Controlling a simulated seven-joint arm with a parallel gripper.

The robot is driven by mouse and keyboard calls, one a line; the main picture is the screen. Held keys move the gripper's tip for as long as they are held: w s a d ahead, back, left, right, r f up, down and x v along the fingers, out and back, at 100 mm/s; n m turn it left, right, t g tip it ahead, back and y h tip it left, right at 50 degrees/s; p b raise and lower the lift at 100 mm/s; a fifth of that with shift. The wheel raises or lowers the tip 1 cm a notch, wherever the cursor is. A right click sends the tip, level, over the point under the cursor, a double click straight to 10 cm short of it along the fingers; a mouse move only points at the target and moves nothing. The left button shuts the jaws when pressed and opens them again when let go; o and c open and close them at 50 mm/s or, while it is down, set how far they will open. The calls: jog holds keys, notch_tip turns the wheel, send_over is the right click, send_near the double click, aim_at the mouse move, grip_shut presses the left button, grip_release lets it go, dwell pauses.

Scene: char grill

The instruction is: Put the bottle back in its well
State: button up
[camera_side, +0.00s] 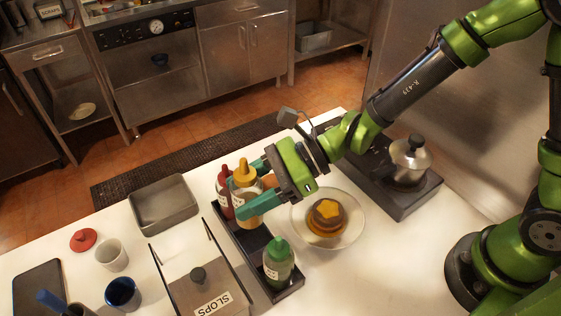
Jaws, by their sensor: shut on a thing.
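My gripper (254,191) is shut on a bottle with a yellow cap (244,172), its teal fingers on either side of the bottle's body. The bottle is upright over the black rack (252,243). Whether its base is in a well or above it, I cannot tell. A red-capped bottle (225,181) stands at the rack's far end, partly hidden behind the yellow one. A green-capped bottle (279,260) stands at the near end.
A glass plate with a brown and yellow food item (328,216) lies right of the rack. A kettle (409,160) sits on a black base. A grey tray (163,205), a lidded container marked SLOPS (205,289) and cups (112,254) are to the left.

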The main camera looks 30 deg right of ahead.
notch_tip(320, 180, down, 9)
jog(key=shift+r, duration=0.1)
dwell(0.3)
jog(key=o, duration=1.1)
